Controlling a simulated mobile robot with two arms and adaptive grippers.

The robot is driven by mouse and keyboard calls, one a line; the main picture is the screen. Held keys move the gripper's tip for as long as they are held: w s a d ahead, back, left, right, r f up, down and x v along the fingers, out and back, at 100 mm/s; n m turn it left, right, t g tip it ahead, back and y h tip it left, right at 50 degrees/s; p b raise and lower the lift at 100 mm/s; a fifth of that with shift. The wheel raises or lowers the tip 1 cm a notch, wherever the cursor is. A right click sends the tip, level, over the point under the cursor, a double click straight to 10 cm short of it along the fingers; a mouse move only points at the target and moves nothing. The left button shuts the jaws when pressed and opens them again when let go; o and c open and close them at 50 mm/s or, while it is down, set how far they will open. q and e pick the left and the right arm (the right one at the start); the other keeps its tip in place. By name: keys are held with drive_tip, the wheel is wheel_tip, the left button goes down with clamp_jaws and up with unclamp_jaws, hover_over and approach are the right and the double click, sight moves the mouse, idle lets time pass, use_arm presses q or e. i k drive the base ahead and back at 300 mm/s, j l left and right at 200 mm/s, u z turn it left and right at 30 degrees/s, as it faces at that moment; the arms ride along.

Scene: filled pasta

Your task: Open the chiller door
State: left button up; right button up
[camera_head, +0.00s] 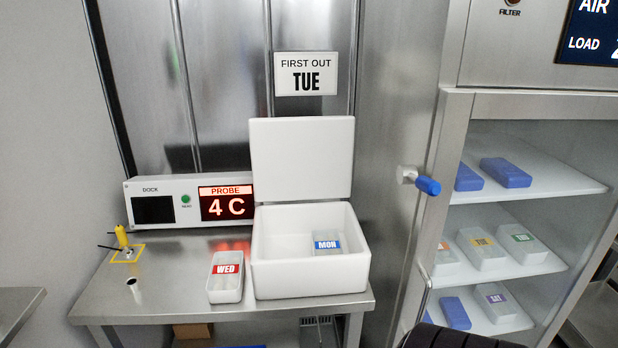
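The chiller (520,75) is a steel cabinet at the right, with white shelves seen through its steel-framed front. Its door (428,225) looks shut, with a steel frame around what seems to be clear glass. A curved steel bar (427,290) runs down the left side of the frame, its lower end near the picture's bottom. A blue-tipped lever (428,186) sticks out from a steel mount left of the frame. A dark ribbed part, likely of my own arm, shows at the bottom edge. Neither gripper's fingers are in view.
A steel table (180,290) at the left bears an open white box (310,280) with a MON tub (327,244), a WED tub (226,277), and a dock (160,205) reading 4 C. Blue packs (505,172) and labelled tubs (482,250) lie on the chiller shelves.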

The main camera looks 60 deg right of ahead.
sight(454, 107)
drive_tip(key=z, duration=3.1)
